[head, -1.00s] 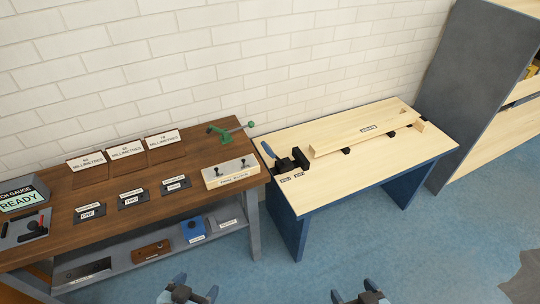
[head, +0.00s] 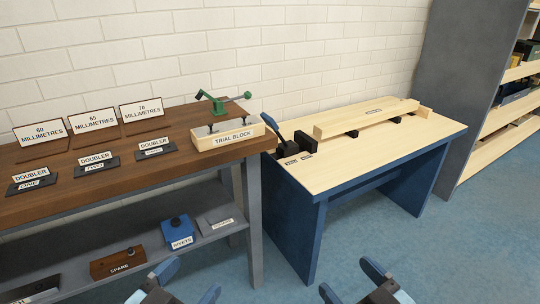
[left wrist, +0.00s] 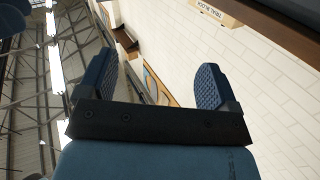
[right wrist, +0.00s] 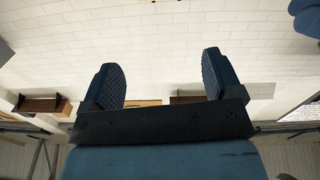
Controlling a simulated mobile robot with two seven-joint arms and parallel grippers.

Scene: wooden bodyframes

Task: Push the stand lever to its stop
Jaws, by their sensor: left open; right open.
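Two levers show in the head view. A blue lever (head: 271,124) leans up and to the left at the black clamp (head: 301,145) on the light bench's left end. Two small labels lie in front of it, too small to read. A green tool (head: 215,101) with a green-knobbed handle (head: 246,95) stands behind the trial block (head: 228,134) on the dark bench. I cannot tell which is the stand lever. My left gripper (head: 188,281) and right gripper (head: 350,281) are open and empty, low in front of the benches, far from both levers.
A long wooden beam (head: 365,117) rests on the light bench (head: 400,152). The dark bench (head: 75,177) holds doubler plates and millimetre signs. Its lower shelf carries a spare block (head: 118,262) and a blue box (head: 178,230). Open floor (head: 365,235) lies in front of the light bench.

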